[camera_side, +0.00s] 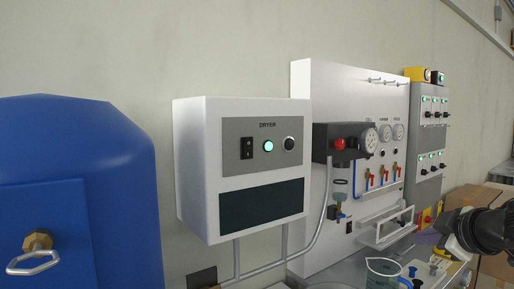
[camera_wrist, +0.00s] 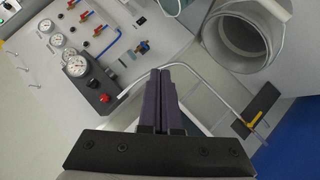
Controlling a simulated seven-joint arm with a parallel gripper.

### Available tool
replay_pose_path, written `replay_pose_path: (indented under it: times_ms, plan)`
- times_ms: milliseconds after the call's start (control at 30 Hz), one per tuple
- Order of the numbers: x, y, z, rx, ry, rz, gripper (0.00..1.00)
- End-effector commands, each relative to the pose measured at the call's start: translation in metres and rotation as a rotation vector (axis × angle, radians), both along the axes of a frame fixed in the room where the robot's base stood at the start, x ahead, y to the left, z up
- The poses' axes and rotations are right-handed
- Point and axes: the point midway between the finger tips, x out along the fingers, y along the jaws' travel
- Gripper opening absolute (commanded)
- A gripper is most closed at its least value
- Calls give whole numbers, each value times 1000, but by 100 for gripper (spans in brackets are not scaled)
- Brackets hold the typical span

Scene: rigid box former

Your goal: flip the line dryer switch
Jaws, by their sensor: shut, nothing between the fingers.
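The dryer box (camera_side: 243,168) is a white wall unit in the side view, labelled DRYER on its grey panel. Its black rocker switch (camera_side: 246,148) sits at the left of that panel, beside a lit green lamp (camera_side: 268,146) and a black knob (camera_side: 290,144). I cannot tell from this distance which way the rocker is tipped. My gripper (camera_wrist: 166,72) is shut and empty in the wrist view, its dark purple fingers together. In the side view my arm is at the right edge, well apart from the dryer. The switch is not visible in the wrist view.
A white panel (camera_side: 318,85) with gauges, red valves and a red-knobbed regulator (camera_side: 338,144) stands right of the dryer. A blue tank (camera_side: 75,150) is at the left. Pipes run below the dryer. A grey bucket (camera_wrist: 216,38) shows in the wrist view. The dryer's front is unobstructed.

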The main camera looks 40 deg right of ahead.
Motion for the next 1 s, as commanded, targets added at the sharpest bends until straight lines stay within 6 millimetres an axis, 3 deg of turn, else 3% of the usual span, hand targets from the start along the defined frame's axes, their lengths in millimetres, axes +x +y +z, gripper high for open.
replay_pose_path:
  times_ms: [267, 467, 600, 700, 800, 1000]
  plan:
    - [62, 26, 78, -350, -144, 184, 0]
    - [102, 76, 127, -596, -252, 349, 0]
    - [124, 124, 150, -753, -320, 473, 0]
    - [135, 162, 158, -846, -356, 560, 0]
    - [141, 190, 153, -873, -368, 623, 0]
    - [140, 207, 146, -867, -372, 661, 0]
